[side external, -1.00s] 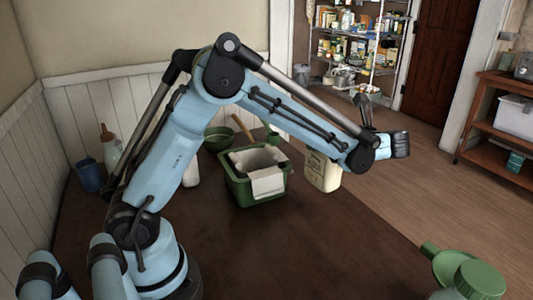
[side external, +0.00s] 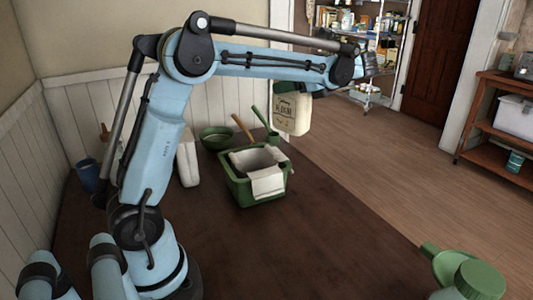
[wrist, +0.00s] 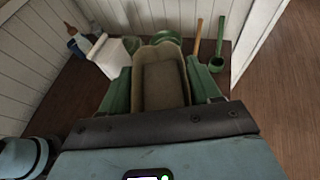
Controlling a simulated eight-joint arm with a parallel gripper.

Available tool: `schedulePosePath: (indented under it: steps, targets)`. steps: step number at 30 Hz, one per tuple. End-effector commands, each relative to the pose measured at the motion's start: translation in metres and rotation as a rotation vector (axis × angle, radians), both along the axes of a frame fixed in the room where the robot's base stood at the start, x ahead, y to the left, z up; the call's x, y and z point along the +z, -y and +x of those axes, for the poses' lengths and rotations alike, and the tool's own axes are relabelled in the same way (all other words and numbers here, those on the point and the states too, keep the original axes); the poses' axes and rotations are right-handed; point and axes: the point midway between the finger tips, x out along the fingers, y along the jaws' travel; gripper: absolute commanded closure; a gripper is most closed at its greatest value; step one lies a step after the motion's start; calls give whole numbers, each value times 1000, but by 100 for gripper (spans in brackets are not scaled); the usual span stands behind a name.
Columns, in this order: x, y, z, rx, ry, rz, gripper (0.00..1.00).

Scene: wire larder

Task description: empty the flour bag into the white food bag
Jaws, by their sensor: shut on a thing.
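The flour bag (side external: 291,114), cream with dark lettering, hangs upright in my gripper (side external: 312,88) in the side view, above table height. In the wrist view I look into the open top of the flour bag (wrist: 163,82), between the green fingers of my gripper (wrist: 161,75), which is shut on it. Its inside looks tan; how full it is I cannot tell. The white food bag (side external: 268,182) appears to line a green tub, its edge folded over the rim. It stands on the table, left of and below the flour bag. I cannot make it out in the wrist view.
The green tub (side external: 240,190) stands on the dark table (side external: 300,245). Behind it are a green bowl (side external: 216,138), a wooden-handled tool (side external: 242,128) and a green scoop (side external: 270,136). A white container (side external: 188,160) and blue cup (side external: 87,175) stand left.

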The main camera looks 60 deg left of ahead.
Motion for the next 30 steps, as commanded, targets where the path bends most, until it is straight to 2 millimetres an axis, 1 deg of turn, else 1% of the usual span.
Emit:
schedulePosePath:
  steps: [1, 3, 6, 9, 14, 22, 26, 30]
  targets:
    - [1, -17, -9, 48, -1, 1, 98]
    - [2, -35, -19, 99, 0, 1, 98]
    - [3, -52, -30, 149, 0, 1, 98]
    - [4, -62, -36, 178, 1, 2, 98]
    - [-1, -65, -39, 188, 41, 21, 98]
    - [-22, -64, -38, 184, 214, 101, 98]
    - [-24, -64, -38, 184, 222, 104, 98]
    - [-36, -64, -38, 183, 277, 128, 98]
